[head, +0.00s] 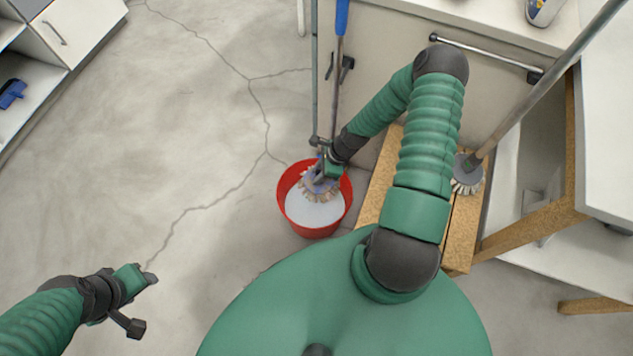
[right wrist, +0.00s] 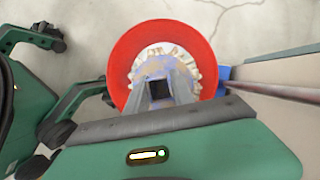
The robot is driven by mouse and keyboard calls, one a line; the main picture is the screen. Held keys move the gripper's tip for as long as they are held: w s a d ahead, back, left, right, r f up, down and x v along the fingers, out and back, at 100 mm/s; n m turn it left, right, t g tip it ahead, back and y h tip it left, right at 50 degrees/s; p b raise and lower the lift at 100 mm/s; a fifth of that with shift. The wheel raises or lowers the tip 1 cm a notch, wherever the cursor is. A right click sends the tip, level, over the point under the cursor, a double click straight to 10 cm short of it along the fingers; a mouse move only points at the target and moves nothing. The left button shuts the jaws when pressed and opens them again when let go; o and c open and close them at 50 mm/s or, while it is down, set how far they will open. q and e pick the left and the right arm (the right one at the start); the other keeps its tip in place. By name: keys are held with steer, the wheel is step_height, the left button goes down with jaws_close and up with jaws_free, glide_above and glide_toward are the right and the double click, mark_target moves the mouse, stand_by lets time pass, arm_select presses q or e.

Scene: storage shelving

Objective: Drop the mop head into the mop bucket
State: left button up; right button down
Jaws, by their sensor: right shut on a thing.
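The mop bucket (head: 313,229) is a red round tub with whitish liquid or a white inside, standing on the floor in the middle of the head view. The mop head (head: 321,184) is blue-grey with a pale fringe and sits over the bucket's upper part, within the rim's outline. My right gripper (head: 322,173) is shut on the mop head. In the right wrist view the mop head (right wrist: 162,73) lies between the fingers, with the red bucket (right wrist: 120,65) around it; its height over the liquid is hard to tell. My left gripper (head: 143,302) is open and empty, low at the left.
A second brush (head: 467,174) with a long handle leans by the wooden bench (head: 377,185) on the right. A blue-topped pole (head: 341,60) stands behind the bucket. White shelving (head: 50,50) is at far left. The floor left of the bucket is clear.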

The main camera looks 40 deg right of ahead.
steer(key=shift+f, duration=0.45)
arm_select(q)
steer(key=shift+f, duration=0.5)
arm_select(e)
steer(key=shift+r, duration=0.1)
steer(key=c, duration=1)
jaws_free()
arm_select(q)
steer(key=w+p+v, duration=0.1)
steer(key=p+v, duration=0.6)
steer(key=shift+w+r, duration=0.3)
arm_select(e)
steer(key=v, duration=1.6)
steer(key=shift+s+d+r, duration=0.2)
steer(key=shift+r, duration=0.1)
